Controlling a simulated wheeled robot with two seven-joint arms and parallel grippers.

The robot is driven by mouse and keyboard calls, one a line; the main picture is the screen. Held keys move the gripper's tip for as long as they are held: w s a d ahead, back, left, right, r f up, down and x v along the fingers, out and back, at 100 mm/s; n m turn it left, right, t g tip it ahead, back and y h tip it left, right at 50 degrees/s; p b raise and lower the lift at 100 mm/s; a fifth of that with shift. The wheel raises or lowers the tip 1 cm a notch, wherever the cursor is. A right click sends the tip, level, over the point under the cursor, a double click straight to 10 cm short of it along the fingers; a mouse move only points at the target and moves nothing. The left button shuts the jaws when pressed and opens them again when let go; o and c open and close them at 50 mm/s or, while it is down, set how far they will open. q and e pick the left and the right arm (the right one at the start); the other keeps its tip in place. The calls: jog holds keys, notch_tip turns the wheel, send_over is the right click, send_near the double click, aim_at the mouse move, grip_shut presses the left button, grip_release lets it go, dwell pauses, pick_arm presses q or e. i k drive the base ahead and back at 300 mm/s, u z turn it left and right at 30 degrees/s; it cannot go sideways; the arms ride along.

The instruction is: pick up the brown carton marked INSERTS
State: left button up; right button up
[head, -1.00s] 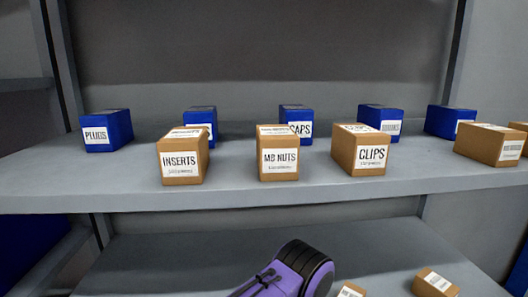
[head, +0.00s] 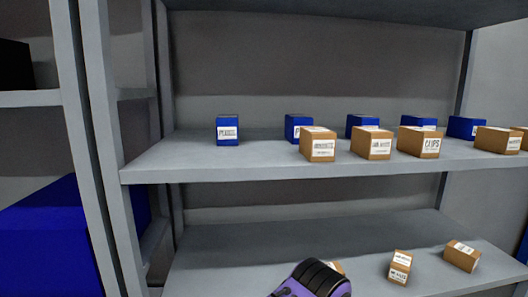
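The brown carton marked INSERTS (head: 318,145) stands upright near the front edge of the upper shelf, right of the picture's middle. Its white label faces me, though the print is small now. A blue box stands partly hidden behind it. One purple and black arm part (head: 312,281) shows at the bottom edge, below the upper shelf and apart from the carton. No gripper fingers can be seen in the head view.
The upper shelf (head: 150,172) also holds a MB NUTS carton (head: 372,143), a CLIPS carton (head: 419,142) and a blue PLUGS box (head: 228,130). A grey post (head: 100,150) stands at the left. Small cartons (head: 400,267) lie on the lower shelf. The upper shelf's left front is clear.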

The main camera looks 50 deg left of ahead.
aim_at(318, 144)
jog(key=k, duration=0.3)
jog(key=u, duration=0.8)
